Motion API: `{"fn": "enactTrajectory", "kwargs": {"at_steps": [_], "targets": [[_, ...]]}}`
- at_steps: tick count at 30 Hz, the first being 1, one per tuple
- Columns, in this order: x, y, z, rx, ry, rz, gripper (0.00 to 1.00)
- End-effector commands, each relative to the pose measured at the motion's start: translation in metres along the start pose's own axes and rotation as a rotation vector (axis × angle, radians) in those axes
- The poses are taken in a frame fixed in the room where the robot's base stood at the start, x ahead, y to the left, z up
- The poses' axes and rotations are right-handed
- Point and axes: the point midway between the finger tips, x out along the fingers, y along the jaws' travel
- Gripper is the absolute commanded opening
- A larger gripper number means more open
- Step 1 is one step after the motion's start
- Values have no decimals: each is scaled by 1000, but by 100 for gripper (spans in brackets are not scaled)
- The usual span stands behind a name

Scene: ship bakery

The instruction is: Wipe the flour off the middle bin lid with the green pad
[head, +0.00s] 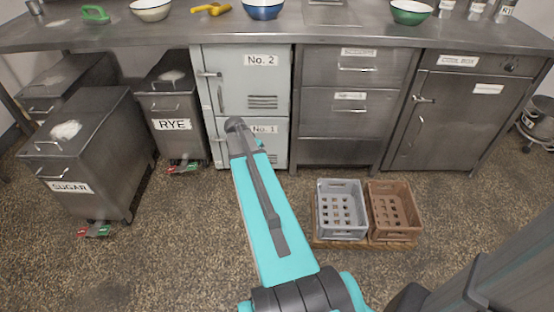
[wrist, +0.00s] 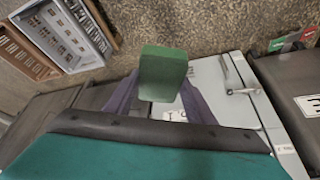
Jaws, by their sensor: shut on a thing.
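The green pad (wrist: 162,72) is a dark green block held between the fingers of my gripper (wrist: 160,96), in the air in front of the pale cabinet. In the head view my arm hides the gripper and pad. My gripper is away from all the lids.
The steel counter (head: 320,32) runs above, holding bowls, a yellow scoop (head: 211,9) and a green item (head: 95,14). Cabinets No. 2 and No. 1 (head: 243,85) stand right of RYE. Floor before the bins is free.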

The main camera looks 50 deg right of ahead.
Motion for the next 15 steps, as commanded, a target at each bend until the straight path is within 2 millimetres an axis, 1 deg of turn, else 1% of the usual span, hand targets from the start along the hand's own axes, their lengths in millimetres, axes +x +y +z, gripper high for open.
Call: {"fn": "enactTrajectory", "kwargs": {"at_steps": [1,6,8,9,11,15], "targets": [[-20,-13,5,-43,2,-21,32],[-68,-54,27,-188,2,-86,32],[-85,-67,35,-239,2,-109,32],[-97,-76,42,-274,2,-125,32],[-114,-88,51,-326,2,-148,32],[-155,-116,74,-447,2,-202,32]]}}
